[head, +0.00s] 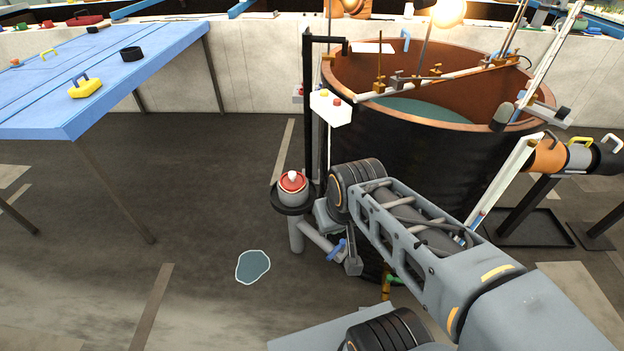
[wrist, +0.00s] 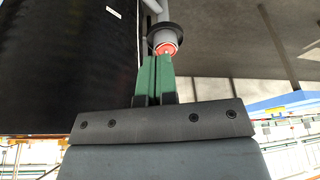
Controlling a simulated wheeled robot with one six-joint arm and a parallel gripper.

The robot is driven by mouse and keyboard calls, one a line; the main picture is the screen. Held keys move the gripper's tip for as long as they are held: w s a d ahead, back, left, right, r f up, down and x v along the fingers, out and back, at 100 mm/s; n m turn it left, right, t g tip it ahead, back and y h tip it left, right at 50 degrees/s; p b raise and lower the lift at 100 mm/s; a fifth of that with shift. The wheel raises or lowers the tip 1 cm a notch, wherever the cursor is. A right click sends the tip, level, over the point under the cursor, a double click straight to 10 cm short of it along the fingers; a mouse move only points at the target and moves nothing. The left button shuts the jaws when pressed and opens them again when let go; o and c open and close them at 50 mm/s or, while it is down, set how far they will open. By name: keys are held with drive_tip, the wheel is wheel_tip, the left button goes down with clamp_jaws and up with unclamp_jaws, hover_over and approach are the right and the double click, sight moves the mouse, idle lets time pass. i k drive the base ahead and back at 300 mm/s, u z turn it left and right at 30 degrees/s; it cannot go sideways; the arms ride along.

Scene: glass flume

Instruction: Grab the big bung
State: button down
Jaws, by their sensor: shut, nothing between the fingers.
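A grey, round plug-like piece with a red top and a white knob (head: 292,181) sits upright in a black dish on a grey post, left of the big tank; I take it to be the big bung. Its red top shows just past my fingertips in the wrist view (wrist: 166,47). My gripper (wrist: 154,58) has green fingers, shut together with nothing between them. They point toward the red top; whether they touch it I cannot tell. In the head view my arm hides most of the gripper.
A large black tank with a copper-coloured rim (head: 470,125) stands close on the right. A black upright pole (head: 307,110) rises beside the dish. A blue table (head: 150,62) holds a yellow handled block (head: 86,90) and a black ring (head: 131,54). A puddle (head: 253,266) lies on open floor.

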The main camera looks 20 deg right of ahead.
sight(291, 181)
drive_tip(key=u, duration=1)
drive_tip(key=i, duration=3.4)
drive_tip(key=z, duration=3.7)
